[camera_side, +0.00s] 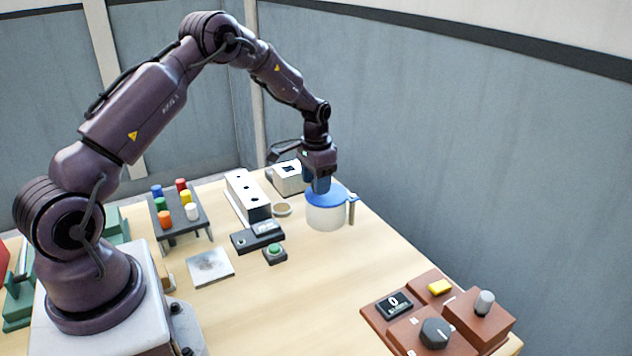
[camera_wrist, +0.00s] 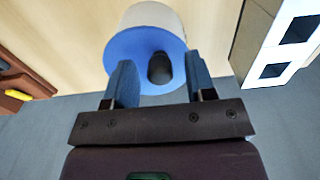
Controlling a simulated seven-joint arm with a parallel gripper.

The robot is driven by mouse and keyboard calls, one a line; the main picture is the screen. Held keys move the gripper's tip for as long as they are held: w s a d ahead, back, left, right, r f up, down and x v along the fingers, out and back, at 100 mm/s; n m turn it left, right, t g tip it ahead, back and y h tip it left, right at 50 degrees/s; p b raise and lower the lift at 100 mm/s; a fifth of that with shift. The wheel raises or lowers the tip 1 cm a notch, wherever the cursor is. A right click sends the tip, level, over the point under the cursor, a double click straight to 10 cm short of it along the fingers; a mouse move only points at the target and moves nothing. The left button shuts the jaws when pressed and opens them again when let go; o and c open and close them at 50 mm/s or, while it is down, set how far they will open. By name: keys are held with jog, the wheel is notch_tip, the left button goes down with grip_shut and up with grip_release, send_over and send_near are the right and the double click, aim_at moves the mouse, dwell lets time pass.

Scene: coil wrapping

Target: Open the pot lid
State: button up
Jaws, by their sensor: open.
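The white pot (camera_side: 326,216) stands on the table towards the far right edge, with its blue lid (camera_side: 341,196) on top. The wrist view shows the white pot body (camera_wrist: 150,15), the blue lid (camera_wrist: 122,47) and a dark knob (camera_wrist: 160,68) on the lid. My gripper (camera_side: 318,186) is directly over the lid, pointing down. In the wrist view, its two blue fingers (camera_wrist: 160,66) are spread on either side of the knob with gaps between. Contact with the lid cannot be told. In the side view, my gripper hides the knob.
A white block with holes (camera_side: 247,196) and a white box (camera_side: 288,179) stand left of the pot. A rack with coloured pegs (camera_side: 178,205) stands farther left. A brown control panel (camera_side: 440,315) is at front right, with clear table between.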

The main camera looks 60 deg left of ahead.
jog(key=shift+f, duration=0.3)
grip_shut()
